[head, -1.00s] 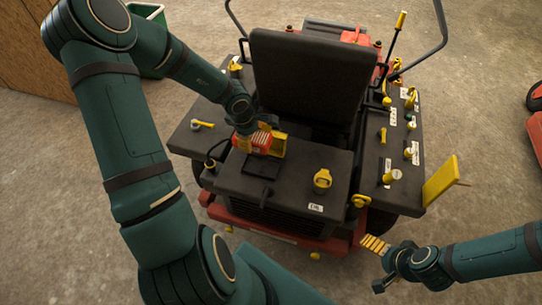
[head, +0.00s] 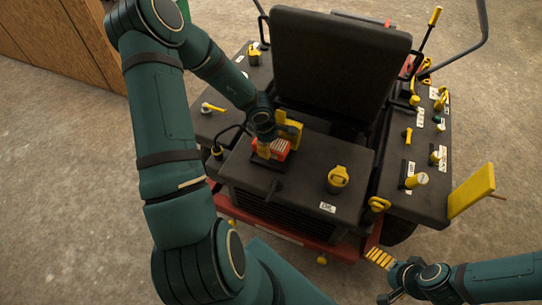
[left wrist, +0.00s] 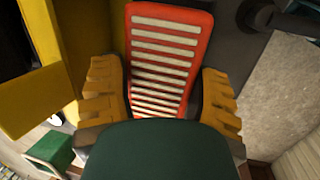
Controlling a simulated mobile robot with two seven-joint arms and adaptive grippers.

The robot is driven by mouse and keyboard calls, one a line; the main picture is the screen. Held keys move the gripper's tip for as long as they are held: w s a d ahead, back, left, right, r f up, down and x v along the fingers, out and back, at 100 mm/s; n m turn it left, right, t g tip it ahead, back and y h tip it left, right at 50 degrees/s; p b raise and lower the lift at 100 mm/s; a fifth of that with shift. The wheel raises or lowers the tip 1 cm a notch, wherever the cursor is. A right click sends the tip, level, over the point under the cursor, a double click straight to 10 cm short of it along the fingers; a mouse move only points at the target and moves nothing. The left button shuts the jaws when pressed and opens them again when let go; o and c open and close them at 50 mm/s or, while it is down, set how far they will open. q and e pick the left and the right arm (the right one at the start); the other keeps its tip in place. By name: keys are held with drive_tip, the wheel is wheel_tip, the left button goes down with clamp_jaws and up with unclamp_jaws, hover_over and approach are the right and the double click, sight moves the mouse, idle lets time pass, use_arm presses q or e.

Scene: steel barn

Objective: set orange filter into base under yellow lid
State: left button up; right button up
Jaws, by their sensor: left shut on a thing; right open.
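The orange filter (head: 279,150), with pale pleats, is held upright by my left gripper (head: 268,146) just over or in the black base (head: 258,162) on the machine's rear deck. I cannot tell how deep it sits. The yellow lid (head: 292,132) stands open right behind it. In the left wrist view the filter (left wrist: 165,60) is between the two ridged yellow fingers, and the lid (left wrist: 40,95) shows at left. The filter's lower end is hidden. My right gripper (head: 381,275) is open and empty, low at right, in front of the machine.
A yellow cap (head: 338,178) stands on the deck right of the base. The black seat (head: 340,65) rises behind. A side console (head: 425,150) with levers and a yellow flap (head: 471,190) is at right. The concrete floor at left is clear.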

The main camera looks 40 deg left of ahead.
use_arm(q)
drive_tip(key=b+x, duration=0.1)
drive_tip(key=x, duration=0.1)
drive_tip(key=s+b+x, duration=0.1)
drive_tip(key=b+x, duration=0.1)
drive_tip(key=shift+w+f, duration=0.1)
drive_tip(key=shift+f, duration=0.4)
drive_tip(key=shift+r, duration=0.1)
drive_tip(key=o, duration=1.2)
drive_tip(key=p+v, duration=0.7)
drive_tip(key=v, duration=0.3)
drive_tip(key=shift+a+r, duration=0.15)
drive_tip(key=shift+r, duration=0.25)
drive_tip(key=shift+s+r+p, duration=0.3)
drive_tip(key=shift+r+p, duration=0.15)
drive_tip(key=shift+r, duration=0.15)
